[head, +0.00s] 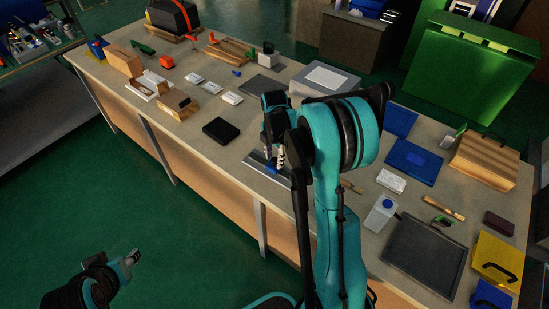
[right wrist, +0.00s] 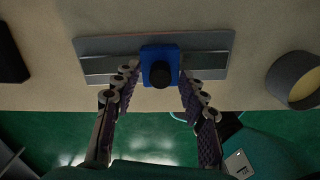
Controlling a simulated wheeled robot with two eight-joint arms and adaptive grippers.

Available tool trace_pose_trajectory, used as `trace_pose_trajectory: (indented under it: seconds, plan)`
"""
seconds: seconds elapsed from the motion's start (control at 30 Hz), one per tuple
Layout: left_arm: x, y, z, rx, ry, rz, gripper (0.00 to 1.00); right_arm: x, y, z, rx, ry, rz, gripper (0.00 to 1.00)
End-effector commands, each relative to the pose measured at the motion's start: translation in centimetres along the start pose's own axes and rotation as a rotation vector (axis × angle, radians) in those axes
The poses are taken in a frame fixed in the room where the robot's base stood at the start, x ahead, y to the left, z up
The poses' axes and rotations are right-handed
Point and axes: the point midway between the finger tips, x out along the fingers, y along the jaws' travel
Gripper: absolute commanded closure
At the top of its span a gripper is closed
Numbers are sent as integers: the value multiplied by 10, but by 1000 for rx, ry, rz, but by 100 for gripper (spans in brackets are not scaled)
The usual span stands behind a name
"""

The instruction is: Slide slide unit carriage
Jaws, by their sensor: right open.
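In the head view part of the plate (head: 258,160) shows, but my right gripper and arm hide the carriage. My right gripper (head: 276,163) is over the plate. In the right wrist view its open fingers (right wrist: 158,84) reach toward the carriage, one on each side, with no clear grip on it. My left gripper (head: 128,259) is at the lower left, away from the bench; its opening is unclear.
A black box (head: 221,130) lies left of the slide unit. A dark hollow cylinder (right wrist: 294,78) stands right of it in the wrist view. A grey box (head: 325,80) is behind my right arm. Blue trays (head: 415,161) and a dark mat (head: 425,250) lie to the right.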

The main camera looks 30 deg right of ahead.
Motion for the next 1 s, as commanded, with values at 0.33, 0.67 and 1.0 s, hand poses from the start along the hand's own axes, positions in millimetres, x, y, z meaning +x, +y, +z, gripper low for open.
trace_pose_trajectory:
  seconds: [0.33,0.67,1.0]
  plan:
    - [0,0,0,0,0,0,60,0,0,0,0,0,0,100]
    - [-4,0,-3,0,0,0,60,-1,48,-12,-3,0,1,100]
    - [-7,0,-5,0,0,0,60,-1,92,-24,0,0,1,100]
